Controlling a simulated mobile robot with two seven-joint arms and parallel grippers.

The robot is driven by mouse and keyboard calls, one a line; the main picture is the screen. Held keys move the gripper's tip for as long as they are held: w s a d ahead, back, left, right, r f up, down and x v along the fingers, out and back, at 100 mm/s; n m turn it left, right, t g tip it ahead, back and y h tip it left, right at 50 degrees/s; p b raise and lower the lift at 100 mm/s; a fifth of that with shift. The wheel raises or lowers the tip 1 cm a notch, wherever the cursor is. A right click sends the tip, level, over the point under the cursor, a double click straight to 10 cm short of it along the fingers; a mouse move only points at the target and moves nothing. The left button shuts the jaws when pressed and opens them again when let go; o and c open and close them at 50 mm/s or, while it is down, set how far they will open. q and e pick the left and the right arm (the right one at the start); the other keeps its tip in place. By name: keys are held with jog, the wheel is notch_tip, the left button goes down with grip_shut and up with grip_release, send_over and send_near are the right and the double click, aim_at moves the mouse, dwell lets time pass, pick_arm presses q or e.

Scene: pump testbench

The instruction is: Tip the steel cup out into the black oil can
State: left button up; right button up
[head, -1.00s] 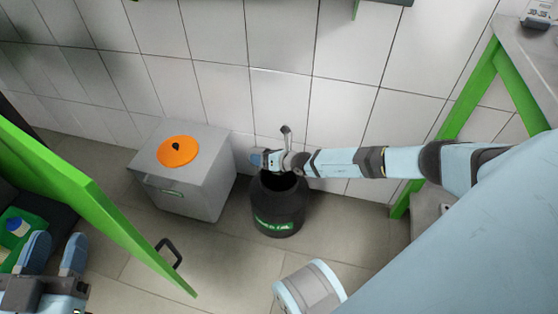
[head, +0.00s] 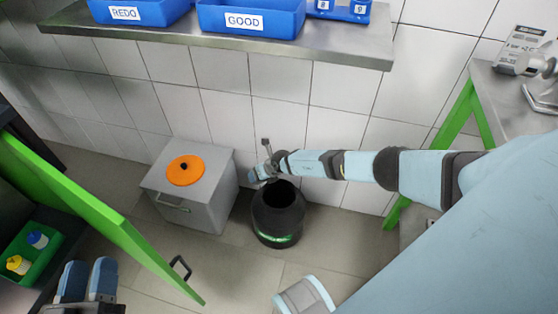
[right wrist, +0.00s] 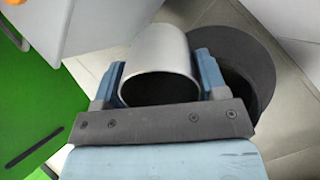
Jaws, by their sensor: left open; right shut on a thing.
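The black oil can (head: 278,222) stands on the floor, its dark round mouth facing up. It also shows in the right wrist view (right wrist: 257,62), partly behind the cup and fingers. My right gripper (head: 262,173) is above the can's mouth, toward its left rear edge. In the right wrist view it is shut on the steel cup (right wrist: 160,46), with one blue finger on each side. The cup's dark opening shows toward the wrist; its contents cannot be made out. In the head view the cup is too small to tell clearly. My left gripper (head: 88,282) is open and empty at the lower left.
A grey box (head: 205,200) with an orange lid (head: 185,170) stands left of the can. A green door (head: 95,210) with a black handle stands open at the left. A steel shelf (head: 345,52) with blue bins (head: 250,18) spans the wall. A bench (head: 520,90) stands at right.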

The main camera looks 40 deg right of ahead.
jog(key=shift+w+a+f+g+h+b, duration=0.2)
jog(key=shift+w+a+f+g+b, duration=0.05)
jog(key=shift+w+f+g+b, duration=0.3)
jog(key=shift+w+a+f+g+h+b, duration=0.2)
jog(key=shift+w+a+f+g+b, duration=0.05)
jog(key=shift+w+f+g+b, duration=0.25)
pick_arm(q)
jog(key=w+a+f+m+g+b, duration=0.1)
jog(key=w+f+m+b, duration=0.2)
jog(key=f+b, duration=0.4)
jog(key=shift+a+m+h+b, duration=0.15)
jog(key=shift+m+h+b, duration=0.25)
jog(key=shift+m+b, duration=0.6)
pick_arm(e)
jog(key=w+f+g, duration=0.1)
jog(key=a+f+g+h, duration=0.1)
jog(key=f, duration=0.1)
jog(key=w+f+g, duration=0.1)
jog(key=shift+w+a+f+g+h, duration=0.2)
jog(key=shift+w+f+g+h, duration=0.1)
jog(key=shift+f+g+h, duration=0.1)
pick_arm(q)
jog(key=shift+r+b, duration=0.2)
jog(key=shift+b, duration=0.2)
pick_arm(e)
jog(key=shift+r, duration=0.1)
